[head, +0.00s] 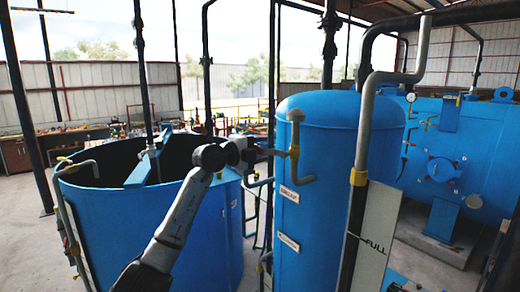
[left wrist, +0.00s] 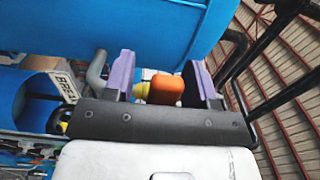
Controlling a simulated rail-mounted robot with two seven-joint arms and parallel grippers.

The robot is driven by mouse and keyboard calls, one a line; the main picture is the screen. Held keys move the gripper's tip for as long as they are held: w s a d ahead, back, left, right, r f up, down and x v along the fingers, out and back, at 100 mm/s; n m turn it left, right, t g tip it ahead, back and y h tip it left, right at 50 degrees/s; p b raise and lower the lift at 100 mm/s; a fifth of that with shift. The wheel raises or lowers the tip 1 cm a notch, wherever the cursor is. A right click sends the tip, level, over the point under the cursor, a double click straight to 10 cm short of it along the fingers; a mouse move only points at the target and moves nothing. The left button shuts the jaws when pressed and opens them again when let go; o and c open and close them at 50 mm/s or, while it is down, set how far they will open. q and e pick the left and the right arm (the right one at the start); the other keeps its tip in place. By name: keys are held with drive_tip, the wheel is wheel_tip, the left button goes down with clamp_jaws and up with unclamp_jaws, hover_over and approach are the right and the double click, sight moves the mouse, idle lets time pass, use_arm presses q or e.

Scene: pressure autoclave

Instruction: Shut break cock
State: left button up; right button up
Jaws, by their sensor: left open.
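In the left wrist view an orange valve handle (left wrist: 166,89) with a yellow fitting (left wrist: 140,91) shows between the two purple fingers of my left gripper (left wrist: 161,78). The fingers are apart, with gaps to the handle; I cannot tell its depth between them. A white label (left wrist: 65,87) reading "BREA", partly hidden, is beside it, so this looks like the break cock. In the head view my left gripper (head: 258,151) is at the left side of the upright blue tank (head: 330,130), close to a pipe with a yellow fitting (head: 294,151). My right gripper is out of view.
An open round blue vat (head: 210,235) stands to the left, below my left arm. A grey pipe (head: 366,120) and a white "FULL" gauge board (head: 374,240) stand in front of the tank. A large horizontal blue vessel (head: 465,140) lies behind at right.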

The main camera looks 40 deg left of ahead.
use_arm(q)
drive_tip(key=s+a+b, duration=0.2)
drive_tip(key=s+b, duration=0.4)
drive_tip(key=s, duration=0.7)
drive_tip(key=shift+s+a, duration=0.15)
drive_tip(key=shift+s, duration=0.2)
